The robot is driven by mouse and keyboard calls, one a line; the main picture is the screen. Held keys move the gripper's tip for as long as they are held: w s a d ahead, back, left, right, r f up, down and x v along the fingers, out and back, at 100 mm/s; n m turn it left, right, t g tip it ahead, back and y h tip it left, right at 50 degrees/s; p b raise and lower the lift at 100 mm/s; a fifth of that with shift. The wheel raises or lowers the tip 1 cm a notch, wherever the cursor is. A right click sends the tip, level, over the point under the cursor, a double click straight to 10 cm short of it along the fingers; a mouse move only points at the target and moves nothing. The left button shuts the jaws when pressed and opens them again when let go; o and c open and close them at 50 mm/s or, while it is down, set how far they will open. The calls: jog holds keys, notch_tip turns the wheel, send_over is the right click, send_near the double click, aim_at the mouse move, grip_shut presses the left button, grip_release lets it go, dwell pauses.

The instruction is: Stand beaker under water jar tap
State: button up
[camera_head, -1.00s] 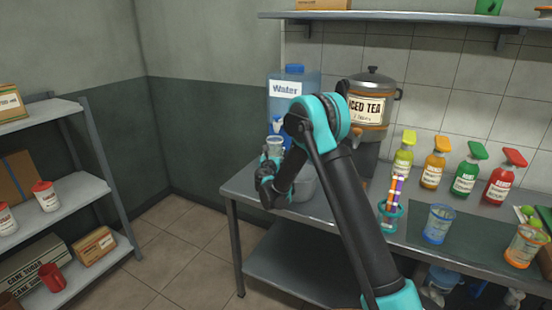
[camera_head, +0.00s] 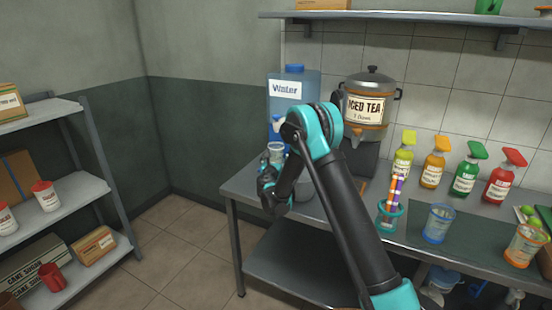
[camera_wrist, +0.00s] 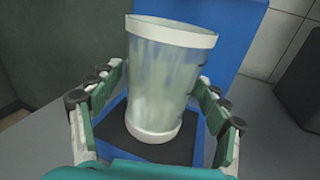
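The clear beaker (camera_head: 276,152) with pale rims is at the foot of the blue water jar (camera_head: 293,100), below its tap (camera_head: 278,124). In the wrist view the beaker (camera_wrist: 168,80) appears to stand on the dark pad (camera_wrist: 145,148) of the jar's blue stand (camera_wrist: 225,45). My gripper (camera_head: 268,180) is low in front of the beaker. In the wrist view my gripper's fingers (camera_wrist: 160,100) are spread on both sides of it, with a gap at the left; the right finger is very close. The tap is outside the wrist view.
An iced tea urn (camera_head: 367,108) stands right of the jar. Spray bottles (camera_head: 434,165), a teal cup with straws (camera_head: 390,215) and a blue-rimmed cup (camera_head: 438,222) are farther right on the metal table (camera_head: 240,190). A shelf (camera_head: 420,17) hangs above.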

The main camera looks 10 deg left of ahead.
aim_at(275, 160)
jog(key=shift+r, duration=0.15)
jog(key=s, duration=0.7)
jog(key=shift+s+a, duration=0.1)
jog(key=shift+s, duration=0.15)
